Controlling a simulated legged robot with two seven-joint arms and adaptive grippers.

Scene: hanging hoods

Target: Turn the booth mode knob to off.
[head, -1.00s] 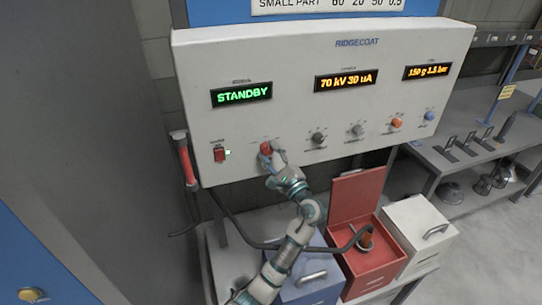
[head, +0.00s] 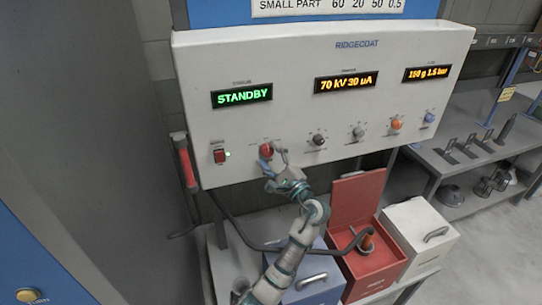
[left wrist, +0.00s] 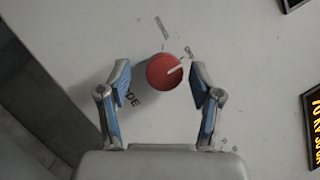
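The booth mode knob is the red knob (head: 266,150) at the lower left of the white control panel. In the left wrist view the red knob (left wrist: 163,72) has a white pointer line aimed right and slightly up in the picture. My left gripper (head: 272,158) is at the knob. In the left wrist view the fingers of my left gripper (left wrist: 160,78) stand open on both sides of the knob, with a gap on each side. The green display (head: 241,95) reads STANDBY. The labels around the knob are partly hidden and too small to read fully. My right gripper is not in view.
A red switch (head: 219,156) sits left of the knob, and a dark knob (head: 318,139) sits to its right. Below the panel are a blue bin (head: 318,285), an open red bin (head: 372,272) and a white bin (head: 420,230). A red-handled holder (head: 187,167) hangs at the panel's left edge.

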